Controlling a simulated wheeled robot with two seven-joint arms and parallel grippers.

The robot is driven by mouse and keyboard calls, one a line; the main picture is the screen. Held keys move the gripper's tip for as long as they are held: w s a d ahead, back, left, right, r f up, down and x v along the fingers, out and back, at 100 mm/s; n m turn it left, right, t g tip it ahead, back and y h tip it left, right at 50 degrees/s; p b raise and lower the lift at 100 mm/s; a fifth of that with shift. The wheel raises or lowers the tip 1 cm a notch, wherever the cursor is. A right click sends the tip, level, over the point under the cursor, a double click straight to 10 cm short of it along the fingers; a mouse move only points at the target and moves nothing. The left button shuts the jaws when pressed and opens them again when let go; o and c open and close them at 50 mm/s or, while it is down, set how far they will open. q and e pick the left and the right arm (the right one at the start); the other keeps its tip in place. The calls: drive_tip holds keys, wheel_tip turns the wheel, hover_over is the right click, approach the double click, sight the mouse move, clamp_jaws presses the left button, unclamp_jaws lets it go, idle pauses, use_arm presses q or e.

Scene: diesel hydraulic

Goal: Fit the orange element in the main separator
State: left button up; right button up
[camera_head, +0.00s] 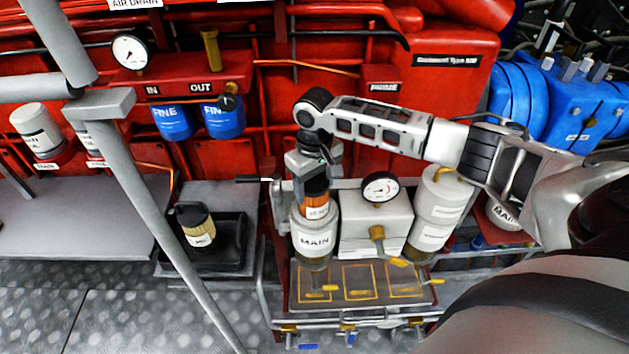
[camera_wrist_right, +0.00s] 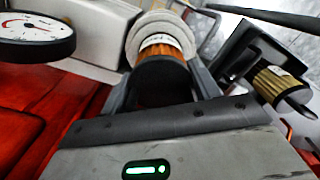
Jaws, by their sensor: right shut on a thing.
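The orange element (camera_head: 316,200) is upright, with a dark top and a white label. It also shows in the right wrist view (camera_wrist_right: 163,62). My right gripper (camera_head: 313,182) is shut on its upper part from above. The main separator (camera_head: 314,240) is a pale cylinder labelled MAIN, directly below the gripper. The element's lower end is at or inside its open top; how deep it sits is hidden. In the right wrist view the separator's pale rim (camera_wrist_right: 190,22) shows behind and around the element's far end. My left gripper is not in view.
A black tray (camera_head: 240,250) on the left holds a yellowish pleated element (camera_head: 197,227). A gauge (camera_head: 380,187) on a white box (camera_head: 370,225) and a second pale cylinder (camera_head: 440,210) stand right of the separator. A grey pole (camera_head: 165,220) crosses the left side.

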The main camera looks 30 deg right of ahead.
drive_tip(key=shift+f, duration=0.25)
drive_tip(key=o, duration=1.3)
drive_tip(key=shift+o, duration=0.2)
wheel_tip(320, 180, up, 13)
drive_tip(key=shift+f+p, duration=0.15)
drive_tip(key=shift+p, duration=0.15)
drive_tip(key=s+a+f+n+t+y, duration=0.1)
drive_tip(key=s+a+f+t+y, duration=0.2)
drive_tip(key=a+f, duration=0.55)
drive_tip(key=s+a+f+n+t+y, duration=0.2)
drive_tip(key=s+a+f, duration=0.3)
drive_tip(key=a+f, duration=0.35)
drive_tip(key=s+d+m+t+h, duration=0.1)
drive_tip(key=s+t, duration=0.4)
drive_tip(key=s, duration=0.5)
drive_tip(key=shift+d+r+t+h, duration=0.2)
drive_tip(key=shift+r+t+h, duration=0.1)
drive_tip(key=shift+h, duration=0.1)
